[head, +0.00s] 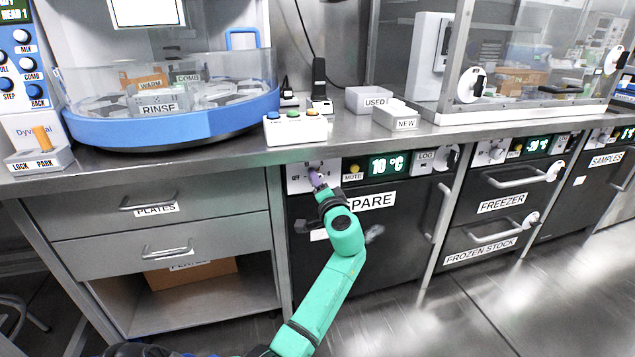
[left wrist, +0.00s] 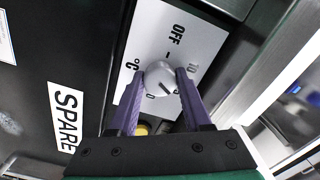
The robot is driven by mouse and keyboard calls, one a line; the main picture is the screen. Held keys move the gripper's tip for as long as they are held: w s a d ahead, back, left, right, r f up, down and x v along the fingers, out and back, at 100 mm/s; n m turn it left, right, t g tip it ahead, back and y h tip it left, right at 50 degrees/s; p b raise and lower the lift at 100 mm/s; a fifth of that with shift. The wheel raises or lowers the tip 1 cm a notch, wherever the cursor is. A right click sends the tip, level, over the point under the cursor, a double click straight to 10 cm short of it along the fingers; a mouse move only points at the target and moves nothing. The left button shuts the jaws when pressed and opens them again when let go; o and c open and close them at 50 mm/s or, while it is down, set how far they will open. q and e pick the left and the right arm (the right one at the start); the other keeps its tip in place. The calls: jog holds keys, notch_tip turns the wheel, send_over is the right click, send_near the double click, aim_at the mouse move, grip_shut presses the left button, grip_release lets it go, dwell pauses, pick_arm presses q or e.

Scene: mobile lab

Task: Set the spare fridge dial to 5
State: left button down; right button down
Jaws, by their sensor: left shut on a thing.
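The spare fridge (head: 395,230) has a dark door labelled SPARE and a display (head: 386,165) reading 10 °C. Its dial (left wrist: 160,78) is a round pale grey knob with a dark pointer line, on a white panel (left wrist: 172,35) marked OFF and with small figures. The pointer slants to the lower right in the left wrist view; the figure it meets is not clear. My left gripper (head: 314,178) is at this panel, its purple fingers on both sides of the knob in the left wrist view (left wrist: 164,80), shut on it. My right gripper is out of view.
A MUTE button (head: 353,169) sits right of the dial, and a LOG box (head: 426,160) beyond the display. A white box with coloured buttons (head: 296,128) stands on the counter (head: 350,131) above. The FREEZER drawers (head: 500,205) are to the right, the PLATES drawer (head: 150,203) to the left.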

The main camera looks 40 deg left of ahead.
pick_arm(q)
jog(key=shift+c, duration=1.7)
grip_release()
jog(key=p+v, duration=0.1)
jog(key=v, duration=1.3)
jog(key=shift+d, duration=0.2)
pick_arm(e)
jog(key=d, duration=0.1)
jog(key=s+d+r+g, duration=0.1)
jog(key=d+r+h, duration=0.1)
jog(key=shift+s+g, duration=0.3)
pick_arm(q)
jog(key=shift+s, duration=0.15)
